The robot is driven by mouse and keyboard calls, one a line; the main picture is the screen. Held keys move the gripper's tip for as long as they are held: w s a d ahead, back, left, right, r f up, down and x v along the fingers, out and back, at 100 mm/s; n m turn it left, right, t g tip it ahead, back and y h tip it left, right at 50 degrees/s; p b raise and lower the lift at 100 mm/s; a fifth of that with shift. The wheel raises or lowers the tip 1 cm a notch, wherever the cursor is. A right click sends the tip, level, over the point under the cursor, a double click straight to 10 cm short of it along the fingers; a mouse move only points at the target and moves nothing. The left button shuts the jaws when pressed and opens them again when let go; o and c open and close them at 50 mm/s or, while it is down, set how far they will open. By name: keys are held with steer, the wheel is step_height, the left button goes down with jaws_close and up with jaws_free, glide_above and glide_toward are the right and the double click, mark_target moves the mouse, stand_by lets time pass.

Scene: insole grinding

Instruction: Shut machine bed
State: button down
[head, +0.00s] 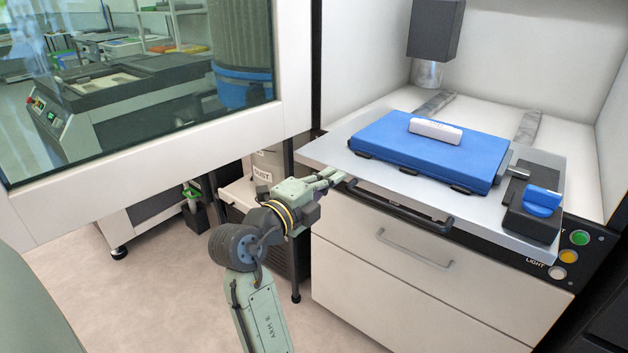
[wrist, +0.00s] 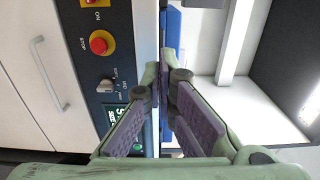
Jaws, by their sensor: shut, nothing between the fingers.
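The machine bed (head: 322,152) is a flat metal plate in the head view. It sticks out of the white machine chamber, over the drawers. A blue pad (head: 400,148) with a white block (head: 435,131) on it lies on the bed. A black bar handle (head: 402,213) runs along the bed's front, below its edge. My gripper (head: 338,176) is shut and empty at the bed's front left edge, near the handle's left end. Whether it touches the bed I cannot tell. In the wrist view my gripper's fingers (wrist: 165,75) point along the bed's edge.
A black clamp block with a blue knob (head: 543,200) sits on the bed's right end. A dark spindle (head: 434,30) hangs above the back. The control panel has a red stop button (wrist: 102,43). An open glass door (head: 140,80) stands at left. White drawers (head: 400,262) are below.

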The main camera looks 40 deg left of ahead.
steer(key=shift+w, duration=0.8)
steer(key=shift+w, duration=0.15)
